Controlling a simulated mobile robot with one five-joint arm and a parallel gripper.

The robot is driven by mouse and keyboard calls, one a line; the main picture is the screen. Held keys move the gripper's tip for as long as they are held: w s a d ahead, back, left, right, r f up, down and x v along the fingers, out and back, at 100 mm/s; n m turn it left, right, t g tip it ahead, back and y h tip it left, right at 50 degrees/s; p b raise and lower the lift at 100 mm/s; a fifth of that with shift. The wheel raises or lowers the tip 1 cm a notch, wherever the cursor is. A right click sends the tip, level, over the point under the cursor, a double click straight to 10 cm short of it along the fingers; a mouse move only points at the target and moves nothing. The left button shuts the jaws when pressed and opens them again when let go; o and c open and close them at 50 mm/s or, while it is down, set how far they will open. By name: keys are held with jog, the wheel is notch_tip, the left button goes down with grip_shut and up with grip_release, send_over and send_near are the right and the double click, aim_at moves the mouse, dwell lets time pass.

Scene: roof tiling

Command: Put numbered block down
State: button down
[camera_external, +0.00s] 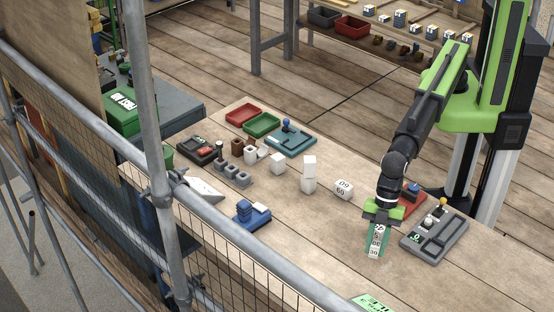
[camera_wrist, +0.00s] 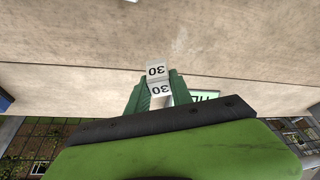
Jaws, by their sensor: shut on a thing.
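My gripper (camera_external: 376,243) points down over the front right part of the table, its green fingers shut on a white numbered block (camera_external: 374,252). In the wrist view the numbered block shows two faces marked 30 (camera_wrist: 158,79) between the fingertips (camera_wrist: 156,88). I cannot tell whether its underside touches the table. Another white block, marked 60 (camera_external: 343,189), lies on the table behind and left of my gripper.
Plain white blocks (camera_external: 309,174) stand left of the 60 block. A grey tray (camera_external: 435,238) lies right of my gripper, a red tray (camera_external: 411,202) behind it. A green sign (camera_external: 371,303) is at the front edge. Bare wood lies left of my gripper.

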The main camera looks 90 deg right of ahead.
aim_at(375, 256)
jog(key=shift+s+a+f, duration=0.15)
jog(key=shift+a+f, duration=0.05)
jog(key=shift+a, duration=0.1)
notch_tip(375, 256, down, 4)
jog(key=b, duration=0.4)
jog(key=shift+f, duration=0.2)
jog(key=shift+d+r, duration=0.1)
jog(key=shift+r, duration=0.15)
jog(key=shift+f, duration=0.2)
jog(key=c, duration=1.1)
grip_release()
jog(key=shift+c, duration=0.2)
jog(key=shift+r, duration=0.1)
jog(key=p+v, duration=1.1)
jog(key=v, duration=0.1)
jog(key=shift+r, duration=0.15)
